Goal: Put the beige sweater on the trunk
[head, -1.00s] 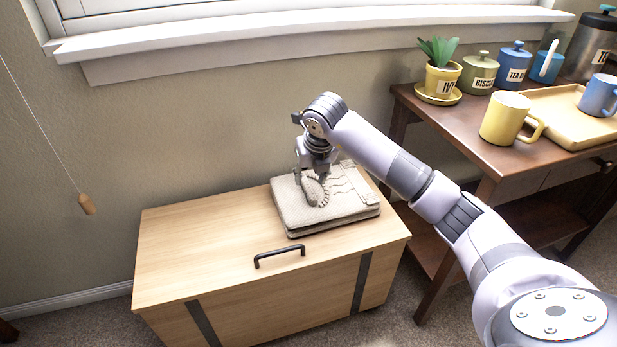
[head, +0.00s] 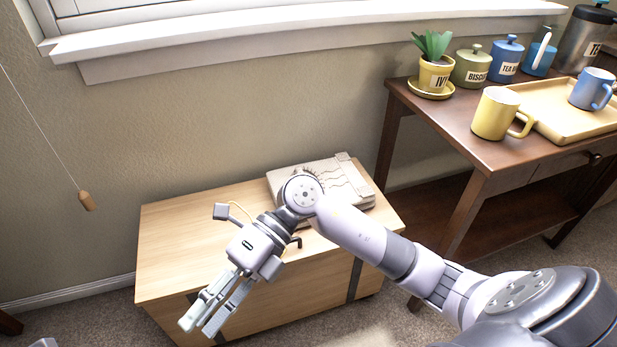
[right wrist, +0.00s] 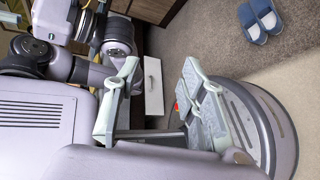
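The beige sweater (head: 345,180) lies folded and flat on the lid of the light wooden trunk (head: 190,230), towards its back right. My right wrist and forearm hide its front part in the head view. My right gripper (head: 199,328) is apart from the sweater, pointing down and left in front of the trunk. Its fingers are apart with nothing between them, and the right wrist view shows the same empty gap (right wrist: 160,75). My left gripper does not show clearly in either view.
A dark side table (head: 455,120) stands right of the trunk, with a yellow mug (head: 492,114), a tray (head: 560,118), a potted plant (head: 435,72) and canisters. A pull cord's wooden end (head: 87,201) hangs at left. Blue slippers (right wrist: 260,20) lie on the floor.

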